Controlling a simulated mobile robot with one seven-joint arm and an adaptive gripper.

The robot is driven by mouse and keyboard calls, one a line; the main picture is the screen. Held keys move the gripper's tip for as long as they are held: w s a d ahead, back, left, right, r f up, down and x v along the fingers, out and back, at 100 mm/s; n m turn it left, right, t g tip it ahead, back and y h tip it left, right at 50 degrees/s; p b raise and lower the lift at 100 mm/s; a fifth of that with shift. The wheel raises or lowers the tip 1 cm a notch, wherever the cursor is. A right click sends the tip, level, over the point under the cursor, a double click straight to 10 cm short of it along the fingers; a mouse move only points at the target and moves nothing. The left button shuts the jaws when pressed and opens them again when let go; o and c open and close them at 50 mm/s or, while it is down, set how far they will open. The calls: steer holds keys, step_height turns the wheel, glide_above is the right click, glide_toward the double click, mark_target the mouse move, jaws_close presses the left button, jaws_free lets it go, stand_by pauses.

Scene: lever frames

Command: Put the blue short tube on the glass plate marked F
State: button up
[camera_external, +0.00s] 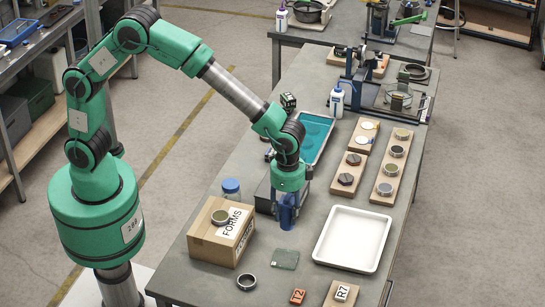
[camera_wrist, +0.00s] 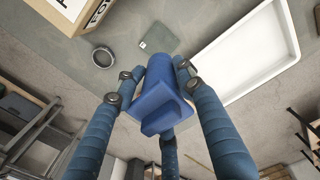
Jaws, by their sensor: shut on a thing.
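My gripper (camera_external: 288,218) hangs over the bench with its fingers down, left of the white tray and behind the glass plate. In the wrist view its blue fingers close around a blue piece, taken as the blue short tube (camera_wrist: 158,98). The piece has a rounded body and a flat-edged end; I cannot see an opening through it. In the external view the fingers mostly hide it. The glass plate (camera_external: 285,259) is a small greenish square lying flat on the bench; it also shows in the wrist view (camera_wrist: 159,39). Its mark is too small to read.
The white tray (camera_external: 321,262) lies right of the plate. A grey ring (camera_external: 247,288) lies in front-left of it. A FORMS box (camera_external: 205,240) with a ring on top stands left.

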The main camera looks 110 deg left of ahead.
mark_target(286, 222)
steer(key=shift+f, duration=2.1)
steer(key=shift+f+b, duration=0.35)
steer(key=shift+f, duration=2.2)
steer(key=shift+s+f, duration=0.1)
steer(key=shift+f+b, duration=0.35)
steer(key=shift+f, duration=2)
steer(key=shift+f, duration=0.15)
steer(key=o, duration=1.5)
steer(key=shift+c, duration=0.2)
